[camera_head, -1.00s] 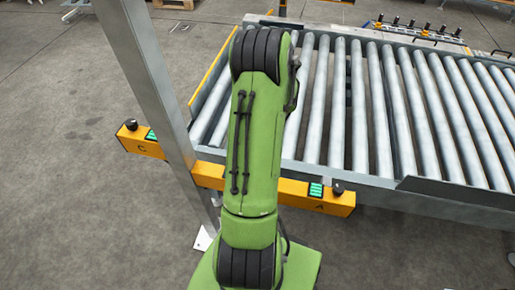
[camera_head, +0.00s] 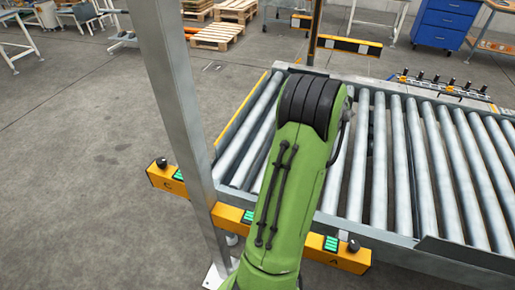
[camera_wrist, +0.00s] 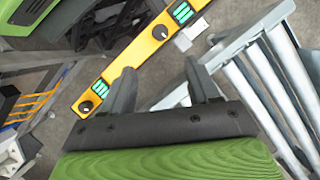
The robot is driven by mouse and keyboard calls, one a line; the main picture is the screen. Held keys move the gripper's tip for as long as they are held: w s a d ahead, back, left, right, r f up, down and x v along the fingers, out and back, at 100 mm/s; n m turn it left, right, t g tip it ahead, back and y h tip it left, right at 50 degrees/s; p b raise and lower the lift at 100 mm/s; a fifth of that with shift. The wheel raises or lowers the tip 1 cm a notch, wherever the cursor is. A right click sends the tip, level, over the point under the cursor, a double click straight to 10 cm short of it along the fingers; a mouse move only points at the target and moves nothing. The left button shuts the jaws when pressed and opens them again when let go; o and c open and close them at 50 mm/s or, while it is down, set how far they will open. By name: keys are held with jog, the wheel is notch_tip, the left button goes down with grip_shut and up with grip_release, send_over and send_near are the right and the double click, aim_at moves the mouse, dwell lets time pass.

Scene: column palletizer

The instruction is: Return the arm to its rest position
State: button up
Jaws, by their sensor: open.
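My green arm shows in the head view, reaching up from the bottom over the near left end of the roller conveyor (camera_head: 390,170). Its black-banded joint is at the top, and the arm beyond that joint is hidden. My gripper (camera_wrist: 165,90) shows in the wrist view, with two dark fingers spread apart and nothing between them. Beyond the fingers are the yellow control bar (camera_wrist: 140,55) and a few grey rollers (camera_wrist: 285,95). The yellow control bar (camera_head: 234,220) also crosses in front of the conveyor in the head view.
A grey metal post (camera_head: 172,100) stands upright left of my arm. Wooden pallets (camera_head: 222,36), a blue drawer cabinet (camera_head: 443,22) and worktables stand at the back. A striped barrier (camera_head: 345,44) is behind the conveyor. The concrete floor at left is clear.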

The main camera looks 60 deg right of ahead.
jog(key=w+a+r+n+h, duration=0.3)
jog(key=w+a+r+n, duration=0.7)
jog(key=w+a, duration=0.4)
jog(key=s+a+r+n+t, duration=0.2)
jog(key=a+n, duration=0.4)
jog(key=a, duration=0.3)
jog(key=s+a+r+n+t+h, duration=0.1)
jog(key=s+a+r+n, duration=0.2)
jog(key=a, duration=0.7)
jog(key=s+n, duration=0.2)
jog(key=n, duration=0.1)
jog(key=shift+n+t, duration=0.3)
jog(key=shift+t, duration=0.1)
jog(key=shift+a+r, duration=0.1)
